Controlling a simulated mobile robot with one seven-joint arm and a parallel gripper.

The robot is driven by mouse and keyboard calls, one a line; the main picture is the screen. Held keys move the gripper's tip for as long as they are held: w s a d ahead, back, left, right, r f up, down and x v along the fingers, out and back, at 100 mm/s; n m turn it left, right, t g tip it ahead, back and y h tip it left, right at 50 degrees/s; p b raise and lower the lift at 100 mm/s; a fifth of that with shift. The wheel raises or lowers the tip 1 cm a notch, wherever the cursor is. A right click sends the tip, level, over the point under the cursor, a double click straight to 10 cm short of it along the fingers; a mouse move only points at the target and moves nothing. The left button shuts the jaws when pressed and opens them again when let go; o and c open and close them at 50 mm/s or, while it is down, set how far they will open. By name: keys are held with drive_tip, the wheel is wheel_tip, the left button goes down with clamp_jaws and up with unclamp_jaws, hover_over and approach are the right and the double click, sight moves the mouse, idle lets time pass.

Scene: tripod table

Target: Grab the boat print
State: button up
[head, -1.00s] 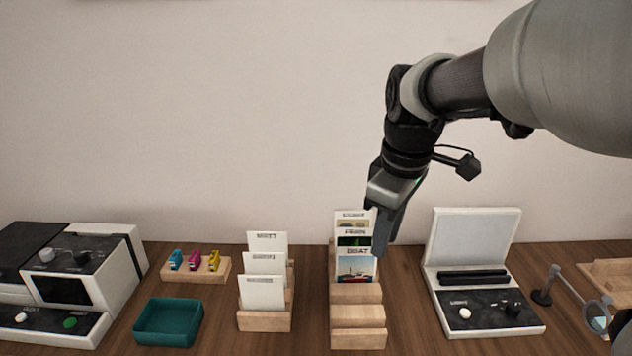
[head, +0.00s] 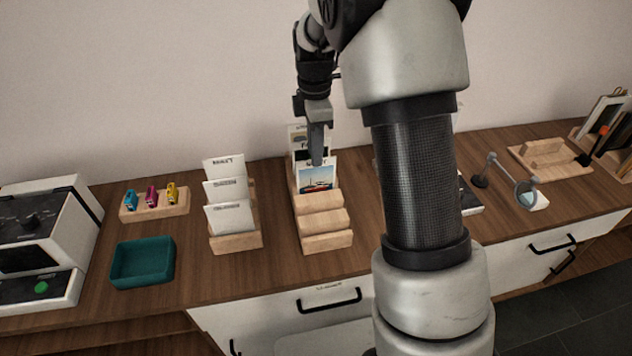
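The boat print (head: 317,178) is a white-bordered card with a red and dark boat on blue. It stands upright in the stepped wooden rack (head: 326,222), in front of the other prints there. My gripper (head: 316,158) points down at the top edge of the boat print and covers part of its label. I cannot tell whether its fingers are apart or closed, or whether they touch the card. Two more prints (head: 297,131) stand behind it, partly hidden.
A second rack (head: 236,243) with white cards stands to the left, by a teal tray (head: 143,263) and a wooden holder (head: 154,206) with small coloured items. A magnifier (head: 526,193) stands at right. My arm hides much of the white device. The rack's front slots are empty.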

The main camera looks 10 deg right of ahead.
sight(316, 170)
drive_tip(key=shift+d+f, duration=0.1)
drive_tip(key=shift+f, duration=3.45)
clamp_jaws()
